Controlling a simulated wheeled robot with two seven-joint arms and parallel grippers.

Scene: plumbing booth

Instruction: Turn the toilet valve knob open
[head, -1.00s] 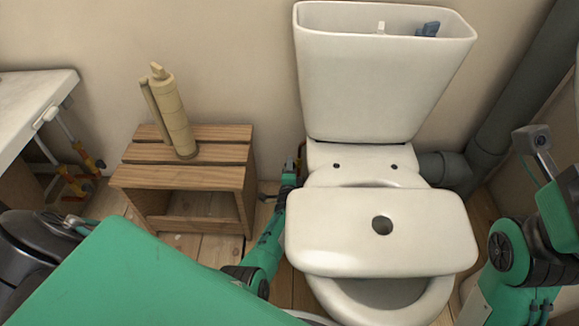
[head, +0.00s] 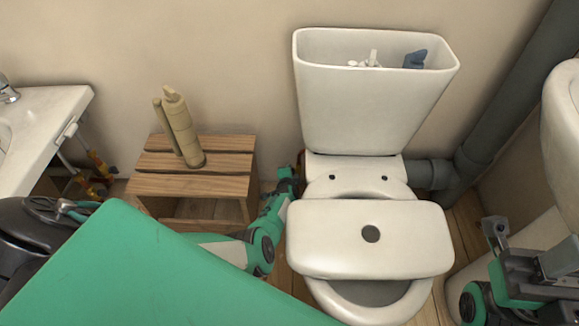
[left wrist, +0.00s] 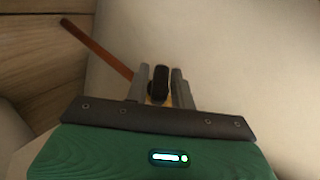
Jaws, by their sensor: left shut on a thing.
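The toilet (head: 355,100) stands against the back wall. The valve is mostly hidden behind my left gripper (head: 286,180), low on the left side of the toilet; only a bit of orange shows there. In the left wrist view a small black knob (left wrist: 160,82) sits between the two grey fingers of my left gripper (left wrist: 161,90), which is shut on it. An orange-brown pipe or hose (left wrist: 97,48) runs off to the upper left. My right gripper (head: 500,235) is at the right side, away from the toilet; its opening is unclear.
The tank is open on top, and its lid (head: 410,245) lies across the bowl. A wooden stool (head: 230,160) with a beige caulking tube (head: 182,130) stands left of my left forearm. A sink (head: 60,112) is at far left, grey pipe (head: 470,150) at right.

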